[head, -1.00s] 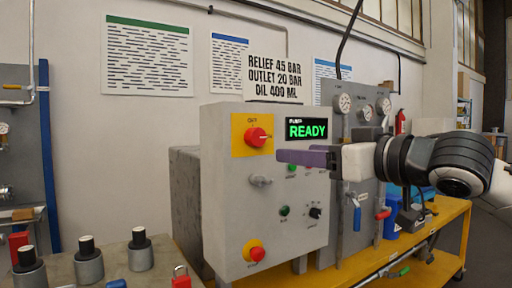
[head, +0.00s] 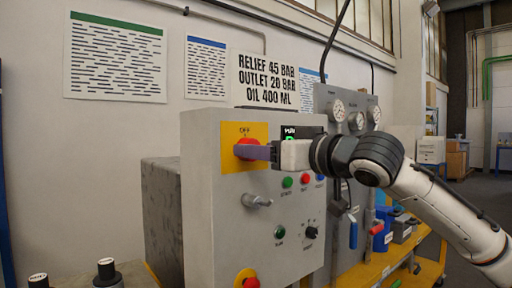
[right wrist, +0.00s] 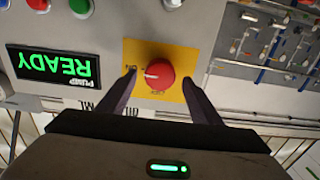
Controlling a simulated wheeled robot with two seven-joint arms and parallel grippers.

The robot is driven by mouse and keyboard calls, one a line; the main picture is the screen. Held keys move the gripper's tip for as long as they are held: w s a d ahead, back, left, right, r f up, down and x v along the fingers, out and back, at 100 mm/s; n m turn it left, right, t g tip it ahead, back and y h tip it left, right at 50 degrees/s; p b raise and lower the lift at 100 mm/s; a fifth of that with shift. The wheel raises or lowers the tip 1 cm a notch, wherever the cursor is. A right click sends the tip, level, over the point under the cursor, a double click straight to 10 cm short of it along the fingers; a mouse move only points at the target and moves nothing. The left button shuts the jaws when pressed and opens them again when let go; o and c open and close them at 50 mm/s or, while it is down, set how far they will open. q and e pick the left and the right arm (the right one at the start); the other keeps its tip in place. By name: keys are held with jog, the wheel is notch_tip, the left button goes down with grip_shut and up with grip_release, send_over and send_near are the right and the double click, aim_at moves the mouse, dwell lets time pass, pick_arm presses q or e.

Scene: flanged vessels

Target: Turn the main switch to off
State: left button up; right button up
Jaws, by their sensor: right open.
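The main switch is a red knob (head: 248,142) on a yellow plate (head: 231,158), at the upper left of the grey panel's front. It also shows in the right wrist view (right wrist: 160,74), where its white mark points left to the ON label. An OFF label is on the plate above the knob in the head view. My right gripper (head: 240,152) is open, with its fingers reaching to the knob. In the right wrist view its fingertips (right wrist: 158,77) stand on either side of the knob, with gaps. My left gripper is not in view.
The panel (head: 212,210) also bears a lit display (right wrist: 65,68) reading READY, several small buttons, a grey handle (head: 256,200), a black selector (head: 311,233) and a lower red button (head: 249,283). Gauges (head: 355,120) and a yellow bench (head: 432,247) are to the right.

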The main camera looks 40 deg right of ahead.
jog(key=shift+w, duration=0.8)
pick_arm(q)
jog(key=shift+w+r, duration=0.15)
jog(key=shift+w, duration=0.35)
pick_arm(e)
jog(key=shift+w, duration=0.15)
jog(key=shift+c, duration=0.6)
jog(key=c, duration=0.9)
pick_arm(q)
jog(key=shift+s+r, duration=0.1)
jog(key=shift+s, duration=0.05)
pick_arm(e)
jog(key=shift+c, duration=0.2)
